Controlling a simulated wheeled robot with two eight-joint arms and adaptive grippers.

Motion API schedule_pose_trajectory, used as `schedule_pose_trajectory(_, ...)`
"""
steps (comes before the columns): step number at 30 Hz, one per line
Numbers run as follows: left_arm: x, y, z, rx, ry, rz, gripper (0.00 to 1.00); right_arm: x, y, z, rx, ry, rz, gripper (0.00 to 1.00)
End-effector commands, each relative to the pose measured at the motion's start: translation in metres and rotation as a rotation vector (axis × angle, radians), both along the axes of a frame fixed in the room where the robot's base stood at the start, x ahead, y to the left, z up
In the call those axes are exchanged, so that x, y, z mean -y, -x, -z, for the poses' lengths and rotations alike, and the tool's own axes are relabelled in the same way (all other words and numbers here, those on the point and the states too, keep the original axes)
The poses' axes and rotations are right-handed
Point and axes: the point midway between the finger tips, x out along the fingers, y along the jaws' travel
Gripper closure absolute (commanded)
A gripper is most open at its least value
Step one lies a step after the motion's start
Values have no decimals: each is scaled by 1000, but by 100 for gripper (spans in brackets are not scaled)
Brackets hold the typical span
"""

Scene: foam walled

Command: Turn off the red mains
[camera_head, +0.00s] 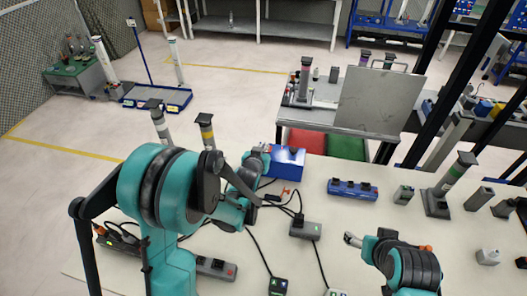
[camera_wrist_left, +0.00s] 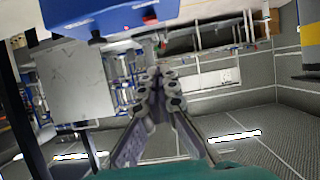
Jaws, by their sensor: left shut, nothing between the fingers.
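A blue box (camera_head: 287,164) stands at the table's far edge; it also shows at the top of the left wrist view (camera_wrist_left: 98,18), with a small red spot on its face. A grey power strip (camera_head: 214,267) with a red part at its right end lies at the front left, partly behind my arm. I cannot tell which is the red mains. My left gripper (camera_head: 263,151) is at the blue box's left side; its fingers (camera_wrist_left: 158,78) are shut and empty. Whether they touch the box is unclear. My right gripper (camera_head: 353,240) is low over the table, its jaw state unclear.
A blue power strip (camera_head: 352,189), a grey socket box (camera_head: 305,230) and black cables lie on the table. A dark post on a base (camera_head: 450,180) stands at the right. Beyond is a second table with a grey panel (camera_head: 378,102). Yellow lines mark the floor.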

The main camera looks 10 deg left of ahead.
Motion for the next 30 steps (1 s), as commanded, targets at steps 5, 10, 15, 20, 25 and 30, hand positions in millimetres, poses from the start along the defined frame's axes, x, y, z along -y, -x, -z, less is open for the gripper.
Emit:
schedule_pose_trajectory(5,0,-37,18,0,0,0,100,0,0,10,0,0,0,30)
schedule_pose_trajectory(10,0,-66,33,0,0,0,100,0,0,17,0,0,0,30)
schedule_pose_trajectory(15,0,-59,57,0,0,0,100,0,0,26,0,0,0,30)
schedule_pose_trajectory(20,0,-57,66,0,0,0,100,0,0,28,0,0,0,30)
schedule_pose_trajectory(25,0,-57,67,0,0,0,100,0,0,28,0,0,0,30)
schedule_pose_trajectory(30,0,-57,67,0,0,0,100,0,0,28,0,0,0,30)
